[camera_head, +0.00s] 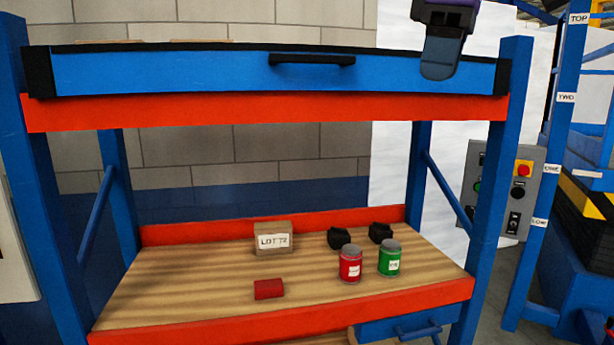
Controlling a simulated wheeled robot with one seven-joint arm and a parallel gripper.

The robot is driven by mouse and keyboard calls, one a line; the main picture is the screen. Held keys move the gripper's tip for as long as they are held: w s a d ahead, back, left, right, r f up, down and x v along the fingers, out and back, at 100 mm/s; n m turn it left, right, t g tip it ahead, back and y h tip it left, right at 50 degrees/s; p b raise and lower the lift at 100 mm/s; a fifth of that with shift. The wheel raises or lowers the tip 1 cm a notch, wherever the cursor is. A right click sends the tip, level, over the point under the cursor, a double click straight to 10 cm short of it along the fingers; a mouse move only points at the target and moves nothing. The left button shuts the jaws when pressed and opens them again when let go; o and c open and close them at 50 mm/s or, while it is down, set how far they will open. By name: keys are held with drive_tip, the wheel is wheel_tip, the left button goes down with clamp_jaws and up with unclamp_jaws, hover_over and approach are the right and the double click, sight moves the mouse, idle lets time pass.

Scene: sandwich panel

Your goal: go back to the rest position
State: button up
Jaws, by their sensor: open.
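My gripper (443,55) shows at the top right, in front of the right end of the blue drawer (200,75). It points downward, and only its dark lower part is in view. I see no object held in it. The gap between its fingers is not clear from this angle. It is well above the lower shelf and apart from the things there.
The wooden shelf (190,285) holds a LOT 72 box (272,238), a red block (268,289), a red can (350,264), a green can (389,259) and two black pieces (338,238). Blue posts (489,200) flank it. A control panel (505,190) stands right.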

drive_tip(key=s+d+f+m+t, duration=0.1)
drive_tip(key=s+d+f+m, duration=0.3)
drive_tip(key=f, duration=0.3)
drive_tip(key=s+d+f+m+t, duration=0.1)
drive_tip(key=s+d+f+m, duration=0.2)
drive_tip(key=f, duration=0.5)
drive_tip(key=s+d+f+m+t+h, duration=0.1)
drive_tip(key=s+d+f+m, duration=0.3)
drive_tip(key=s+d+f, duration=0.2)
drive_tip(key=shift+d+f+m, duration=0.15)
drive_tip(key=shift+f+m, duration=0.15)
drive_tip(key=shift+f, duration=0.6)
drive_tip(key=shift+s, duration=0.1)
